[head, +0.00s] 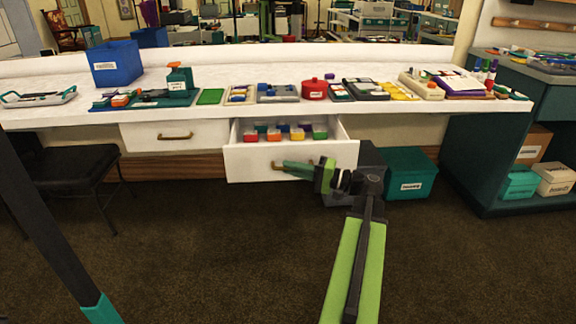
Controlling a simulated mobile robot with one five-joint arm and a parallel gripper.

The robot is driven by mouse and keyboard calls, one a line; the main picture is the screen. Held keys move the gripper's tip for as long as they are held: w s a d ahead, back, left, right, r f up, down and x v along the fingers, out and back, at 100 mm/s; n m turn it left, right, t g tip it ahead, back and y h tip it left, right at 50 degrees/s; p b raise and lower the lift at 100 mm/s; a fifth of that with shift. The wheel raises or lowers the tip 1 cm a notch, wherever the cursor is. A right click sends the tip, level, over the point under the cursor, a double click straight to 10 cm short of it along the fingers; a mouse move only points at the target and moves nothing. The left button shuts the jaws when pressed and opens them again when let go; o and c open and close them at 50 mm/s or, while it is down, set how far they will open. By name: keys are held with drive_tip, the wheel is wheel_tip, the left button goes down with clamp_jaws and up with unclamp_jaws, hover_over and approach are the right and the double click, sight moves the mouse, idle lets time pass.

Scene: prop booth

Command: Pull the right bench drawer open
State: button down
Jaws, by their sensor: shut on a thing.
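The right bench drawer (245,165) is white and stands pulled out from under the white bench. Several small coloured blocks, red, orange, purple and green, show inside it. My gripper (279,166) is at the drawer's front, shut on its handle. The jaws largely hide the handle. The left bench drawer (208,134) is closed, with a brass-coloured handle (175,136).
The bench top (225,78) carries a blue bin (116,66), a red round pot (314,90) and several trays. A black chair (78,165) stands at left. Teal bins (410,187) stand below at right. The carpet in front is clear.

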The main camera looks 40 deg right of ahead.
idle(0.3)
drive_tip(key=c, duration=1.5)
unclamp_jaws()
drive_tip(key=shift+s, duration=0.1)
drive_tip(key=b+v, duration=0.1)
drive_tip(key=v, duration=1.6)
drive_tip(key=shift+s, duration=0.15)
